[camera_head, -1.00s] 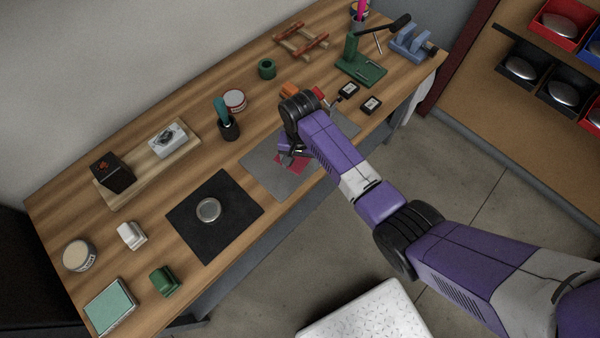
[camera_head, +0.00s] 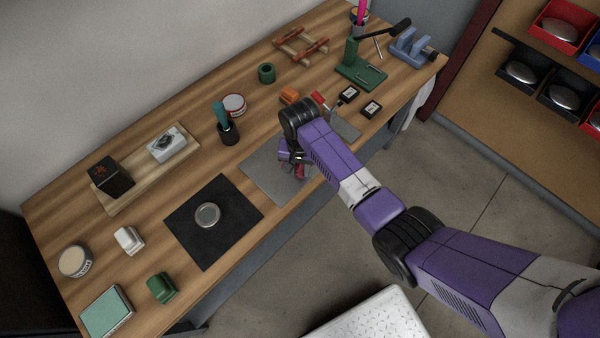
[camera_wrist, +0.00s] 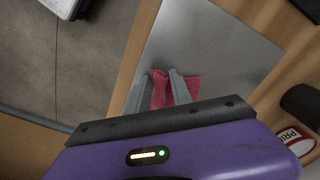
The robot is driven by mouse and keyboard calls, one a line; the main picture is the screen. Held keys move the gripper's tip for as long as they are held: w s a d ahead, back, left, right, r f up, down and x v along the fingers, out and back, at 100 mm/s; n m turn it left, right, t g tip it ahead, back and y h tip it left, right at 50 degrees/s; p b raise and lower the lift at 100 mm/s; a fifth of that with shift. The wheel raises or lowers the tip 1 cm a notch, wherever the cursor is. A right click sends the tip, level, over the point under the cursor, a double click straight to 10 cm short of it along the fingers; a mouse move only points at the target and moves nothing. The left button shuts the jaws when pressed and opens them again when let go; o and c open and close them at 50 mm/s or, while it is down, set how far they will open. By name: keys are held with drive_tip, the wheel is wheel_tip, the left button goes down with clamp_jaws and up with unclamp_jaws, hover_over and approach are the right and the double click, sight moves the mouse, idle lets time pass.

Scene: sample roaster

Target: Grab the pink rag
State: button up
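The pink rag (camera_wrist: 158,92) is bunched up between the two grey fingers of my gripper (camera_wrist: 160,76) in the wrist view, with a fold of it sticking out past the right finger. The fingers are closed in on the cloth. In the head view, my gripper (camera_head: 290,157) is over the grey mat near the table's front edge. A crumpled bit of the pink rag (camera_head: 301,171) shows beneath it, and my arm hides the rest. I cannot tell whether the rag touches the mat.
The grey mat (camera_head: 262,172) lies on the wooden table, beside a black mat (camera_head: 190,237) with a round metal tin (camera_head: 207,215). A dark cup (camera_head: 228,132) and a red-and-white can (camera_head: 234,105) stand behind. An orange block (camera_head: 290,95) is near my wrist.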

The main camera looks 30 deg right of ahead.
drive_tip(key=shift+s+f, duration=0.2)
drive_tip(key=shift+s, duration=0.05)
clamp_jaws()
wheel_tip(320, 180, up, 12)
drive_tip(key=p, duration=0.7)
drive_tip(key=shift+w+r+p, duration=0.15)
drive_tip(key=shift+w+p, duration=0.05)
drive_tip(key=shift+p, duration=0.15)
wheel_tip(320, 180, up, 9)
